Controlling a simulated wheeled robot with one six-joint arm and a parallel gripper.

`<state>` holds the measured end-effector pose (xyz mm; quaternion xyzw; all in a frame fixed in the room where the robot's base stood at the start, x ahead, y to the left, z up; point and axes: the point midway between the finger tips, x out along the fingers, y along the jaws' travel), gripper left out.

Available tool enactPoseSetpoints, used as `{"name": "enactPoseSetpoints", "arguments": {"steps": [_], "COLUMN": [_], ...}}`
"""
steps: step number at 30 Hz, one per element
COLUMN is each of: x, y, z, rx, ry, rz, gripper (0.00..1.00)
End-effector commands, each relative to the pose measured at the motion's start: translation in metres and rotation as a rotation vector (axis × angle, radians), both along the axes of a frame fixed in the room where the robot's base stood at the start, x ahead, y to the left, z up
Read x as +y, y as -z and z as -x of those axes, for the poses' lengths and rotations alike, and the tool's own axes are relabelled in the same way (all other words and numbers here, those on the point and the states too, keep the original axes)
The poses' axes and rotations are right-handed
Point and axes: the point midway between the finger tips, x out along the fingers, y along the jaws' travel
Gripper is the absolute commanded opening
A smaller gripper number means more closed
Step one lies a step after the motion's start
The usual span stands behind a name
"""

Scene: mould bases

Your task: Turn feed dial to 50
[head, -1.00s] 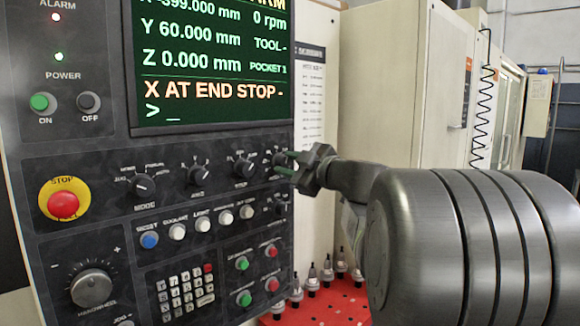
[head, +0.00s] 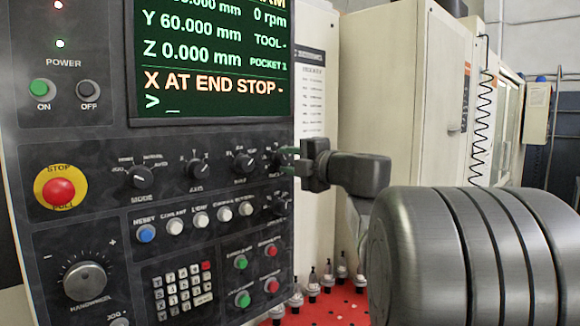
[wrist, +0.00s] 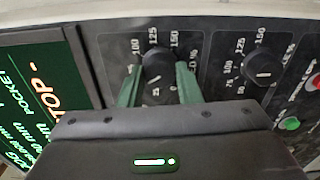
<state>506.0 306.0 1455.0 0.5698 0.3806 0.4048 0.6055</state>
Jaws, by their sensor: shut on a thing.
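My gripper's green fingers (wrist: 158,84) stand on either side of a black dial (wrist: 156,68) in the wrist view and are shut on it. In the head view my gripper (head: 287,161) reaches from the right to this dial (head: 273,158), at the right end of the upper dial row. A second dial (wrist: 263,69) with a similar scale is free beside it; it also shows below in the head view (head: 279,204).
The screen (head: 210,60) reads "X AT END STOP". Other dials (head: 198,169) line the same row to the left. A red stop button (head: 59,192) is far left. Red and green buttons (head: 271,250) sit below. A red tray (head: 335,305) with tool holders is behind my arm.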

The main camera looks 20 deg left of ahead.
Motion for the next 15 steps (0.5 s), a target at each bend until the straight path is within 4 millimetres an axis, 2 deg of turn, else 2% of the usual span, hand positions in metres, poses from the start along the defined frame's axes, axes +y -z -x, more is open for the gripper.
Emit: {"name": "enactPoseSetpoints", "arguments": {"steps": [15], "x": [0.0001], "y": [0.0007], "z": [-0.0001], "rx": [-0.105], "ry": [0.0], "rz": [0.045], "gripper": [0.08]}}
